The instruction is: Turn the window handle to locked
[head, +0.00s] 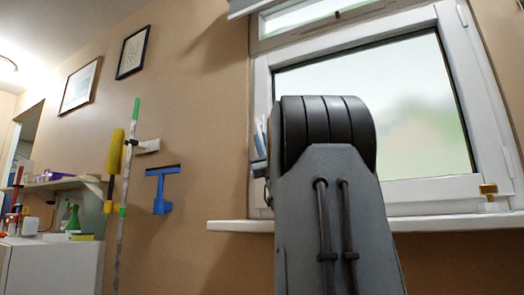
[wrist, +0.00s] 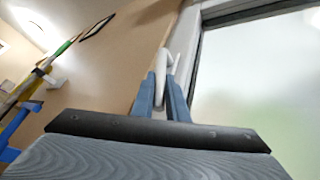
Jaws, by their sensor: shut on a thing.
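The white window handle (wrist: 166,60) shows in the wrist view, beside the left side of the window frame (wrist: 193,48). The blue fingers of my gripper (wrist: 162,84) stand on both sides of it and are shut on it. Its upper end sticks out beyond the fingertips; its lower part is hidden between them. In the head view, the window (head: 262,85) has a white frame and frosted-looking glass. My arm covers its lower left part, and only a bit of my gripper (head: 260,140) shows at the arm's left edge.
A yellow-and-green pole (head: 125,180) and a blue squeegee (head: 161,190) are on the wall to the left. A cluttered shelf (head: 60,184) is at far left.

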